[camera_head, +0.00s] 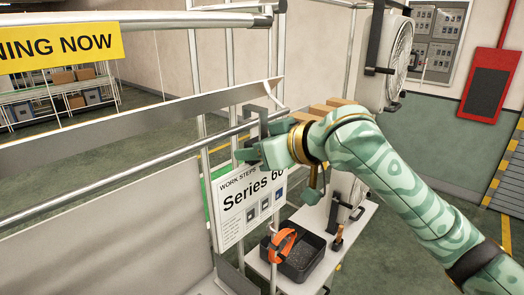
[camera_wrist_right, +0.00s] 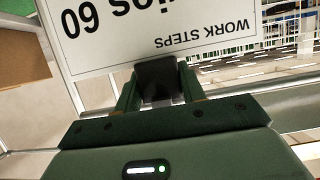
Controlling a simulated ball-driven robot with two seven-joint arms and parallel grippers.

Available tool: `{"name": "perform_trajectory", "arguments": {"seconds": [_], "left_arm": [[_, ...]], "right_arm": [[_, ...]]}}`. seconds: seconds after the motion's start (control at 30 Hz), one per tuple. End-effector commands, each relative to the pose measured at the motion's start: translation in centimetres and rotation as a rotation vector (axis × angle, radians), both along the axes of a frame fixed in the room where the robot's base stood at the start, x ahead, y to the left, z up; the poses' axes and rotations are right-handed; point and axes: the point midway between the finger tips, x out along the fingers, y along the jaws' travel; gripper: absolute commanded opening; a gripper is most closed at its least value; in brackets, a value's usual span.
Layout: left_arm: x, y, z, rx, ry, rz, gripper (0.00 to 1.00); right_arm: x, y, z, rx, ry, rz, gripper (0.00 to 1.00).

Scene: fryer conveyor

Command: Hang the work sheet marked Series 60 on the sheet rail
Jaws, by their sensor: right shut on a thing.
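The white work sheet marked Series 60 (camera_head: 246,212) hangs upright below my right gripper (camera_head: 247,152). It also fills the top of the right wrist view (camera_wrist_right: 165,35), upside down. My right gripper is shut on a dark clip (camera_wrist_right: 157,78) at the sheet's heading edge. A grey hook-like piece (camera_head: 256,124) shows above the fingers at the thin metal sheet rail (camera_head: 160,160). I cannot tell whether it rests on the rail. The fingers hide part of the rail and the sheet's top edge. My left gripper is out of view.
A yellow sign (camera_head: 60,46) hangs at the upper left. A black bin (camera_head: 304,262) with an orange item stands on a white table (camera_head: 345,248) below. Metal posts rise near the gripper.

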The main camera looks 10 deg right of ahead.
Motion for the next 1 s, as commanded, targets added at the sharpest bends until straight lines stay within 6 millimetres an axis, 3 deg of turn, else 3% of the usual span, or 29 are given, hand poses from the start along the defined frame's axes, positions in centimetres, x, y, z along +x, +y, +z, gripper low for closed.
{"name": "perform_trajectory", "arguments": {"seconds": [0.6,1.0], "left_arm": [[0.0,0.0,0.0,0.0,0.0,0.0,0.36],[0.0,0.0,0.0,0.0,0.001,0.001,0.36]], "right_arm": [[2.2,1.8,0.1,0.0,-0.001,0.0,0.12],[2.4,1.9,0.0,0.0,-0.001,0.0,0.12]]}}
